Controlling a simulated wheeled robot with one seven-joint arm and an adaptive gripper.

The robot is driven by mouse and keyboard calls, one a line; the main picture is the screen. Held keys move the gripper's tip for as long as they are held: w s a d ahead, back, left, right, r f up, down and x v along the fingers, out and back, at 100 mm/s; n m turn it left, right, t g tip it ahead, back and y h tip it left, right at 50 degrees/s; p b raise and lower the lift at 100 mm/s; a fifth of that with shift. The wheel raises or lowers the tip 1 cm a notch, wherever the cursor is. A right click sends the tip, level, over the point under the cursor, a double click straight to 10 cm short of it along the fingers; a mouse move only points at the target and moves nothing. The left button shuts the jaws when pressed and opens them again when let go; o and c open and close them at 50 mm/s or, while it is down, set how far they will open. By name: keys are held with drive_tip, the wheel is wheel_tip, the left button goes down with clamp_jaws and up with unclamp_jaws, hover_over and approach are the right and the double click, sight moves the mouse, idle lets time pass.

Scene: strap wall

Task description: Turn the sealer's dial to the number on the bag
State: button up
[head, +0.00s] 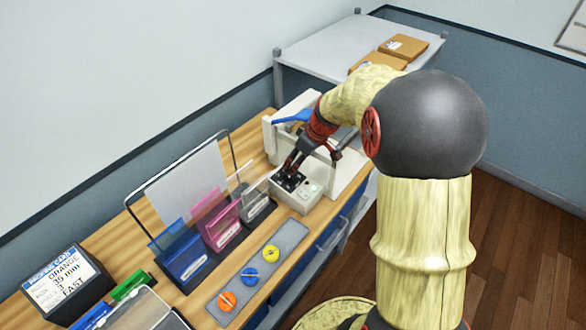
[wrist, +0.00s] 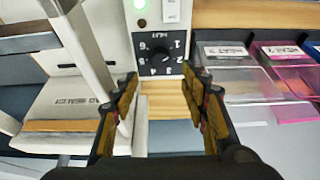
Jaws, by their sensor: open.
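The sealer's control box (head: 297,195) stands on the wooden bench, with a green light (wrist: 140,5) lit in the wrist view. Its black dial (wrist: 159,58) is ringed by numbers; I cannot tell surely which one its pointer faces. My gripper (wrist: 160,80) is open and empty, its fingers pointing at the dial panel, one to each side below the dial in the wrist view. It also shows above the control box in the head view (head: 289,170). A pale piece with small lettering (wrist: 75,100) lies at the left in the wrist view; I cannot read a number surely.
Clear, pink (head: 222,228) and blue (head: 184,262) holders stand along the bench. A grey strip (head: 240,290) bears orange, blue and yellow knobs. A card (head: 62,282) reads orange, 35 mm, 3, fast. A grey shelf (head: 330,50) with brown parcels stands behind.

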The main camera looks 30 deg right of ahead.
drive_tip(key=b+x, duration=0.1)
drive_tip(key=x, duration=0.6)
drive_tip(key=shift+w+f, duration=0.1)
drive_tip(key=shift+f, duration=0.2)
drive_tip(key=c, duration=0.4)
drive_tip(key=c, duration=0.7)
